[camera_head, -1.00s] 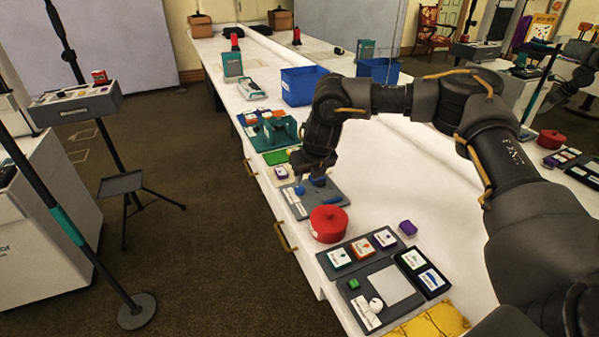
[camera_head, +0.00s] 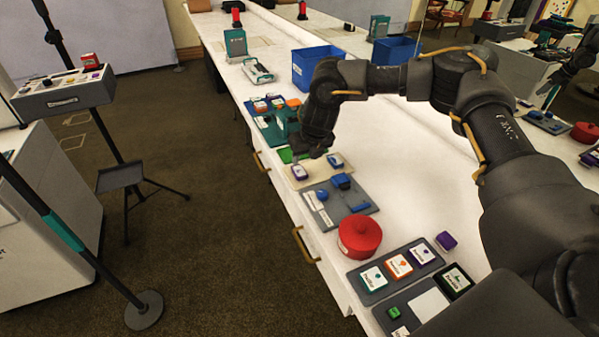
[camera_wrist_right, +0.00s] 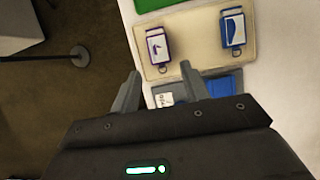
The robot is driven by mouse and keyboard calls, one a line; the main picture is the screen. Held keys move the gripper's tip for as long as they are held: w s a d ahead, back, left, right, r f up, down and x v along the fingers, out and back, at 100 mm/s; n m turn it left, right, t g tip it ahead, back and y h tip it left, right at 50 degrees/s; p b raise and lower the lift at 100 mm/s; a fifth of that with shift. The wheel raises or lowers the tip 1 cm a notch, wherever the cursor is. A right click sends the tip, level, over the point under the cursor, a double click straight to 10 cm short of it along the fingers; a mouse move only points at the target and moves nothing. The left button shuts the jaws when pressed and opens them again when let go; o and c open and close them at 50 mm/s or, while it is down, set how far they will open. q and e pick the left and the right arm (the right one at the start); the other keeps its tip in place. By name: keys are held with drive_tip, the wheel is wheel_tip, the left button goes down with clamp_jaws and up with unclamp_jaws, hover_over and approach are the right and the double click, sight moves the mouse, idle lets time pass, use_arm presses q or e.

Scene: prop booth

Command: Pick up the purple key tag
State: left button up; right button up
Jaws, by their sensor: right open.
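The purple key tag (camera_head: 299,172) lies at the left end of a beige tray (camera_head: 316,174) on the white counter, beside a blue key tag (camera_head: 335,160). In the right wrist view the purple key tag (camera_wrist_right: 157,46) has a white face and a small ring at its lower end, with the blue key tag (camera_wrist_right: 233,28) to its right. My right gripper (camera_wrist_right: 159,72) is open and empty. Its fingertips point toward the purple tag and appear short of it. In the head view my right gripper (camera_head: 311,147) hangs by the tray's far edge. My left gripper is not in view.
A grey tray with blue items (camera_head: 348,209) and a red lidded pot (camera_head: 360,237) stand nearer. A green tray (camera_head: 287,155) and blue bin (camera_head: 316,66) lie beyond. The counter's left edge is close to the trays. Bare counter lies to their right.

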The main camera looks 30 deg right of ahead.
sight(300, 171)
drive_tip(key=x, duration=0.2)
drive_tip(key=shift+w+f, duration=0.25)
drive_tip(key=shift+f, duration=0.1)
drive_tip(key=shift+d+f, duration=0.1)
drive_tip(key=shift+f, duration=0.15)
drive_tip(key=p+x, duration=0.1)
drive_tip(key=x, duration=0.4)
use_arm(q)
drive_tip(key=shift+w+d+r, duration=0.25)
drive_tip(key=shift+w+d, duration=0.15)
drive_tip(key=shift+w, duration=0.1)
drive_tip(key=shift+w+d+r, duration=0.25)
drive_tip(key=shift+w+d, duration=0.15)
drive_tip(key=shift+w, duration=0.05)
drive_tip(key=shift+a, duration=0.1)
use_arm(e)
drive_tip(key=shift+c, duration=0.4)
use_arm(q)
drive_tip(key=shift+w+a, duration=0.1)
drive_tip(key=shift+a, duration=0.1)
use_arm(e)
drive_tip(key=c, duration=0.7)
drive_tip(key=shift+o, duration=0.2)
